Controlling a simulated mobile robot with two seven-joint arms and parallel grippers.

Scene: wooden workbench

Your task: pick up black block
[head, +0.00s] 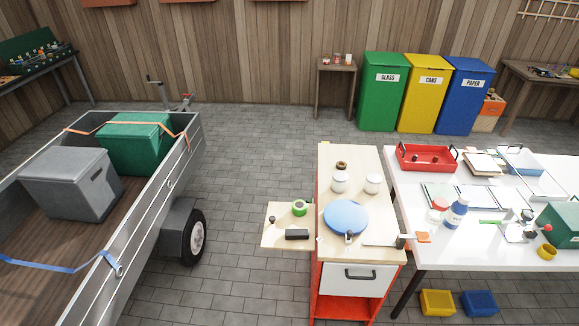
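In the head view, a black block (297,235) lies on the pale wooden side leaf (272,238) at the left of a small red-framed workbench (330,256). It is a dark, oblong block lying flat near the leaf's front right part. A green ring-shaped roll (299,208) is just behind it, and a small dark-topped item (272,220) stands to its left. Neither of my grippers shows in this view.
A blue round disc (346,217) and two white jars (340,182) are on the workbench top. A white table (450,253) crowded with trays and bottles stands to the right. A trailer (112,280) stands left, with clear paved floor between.

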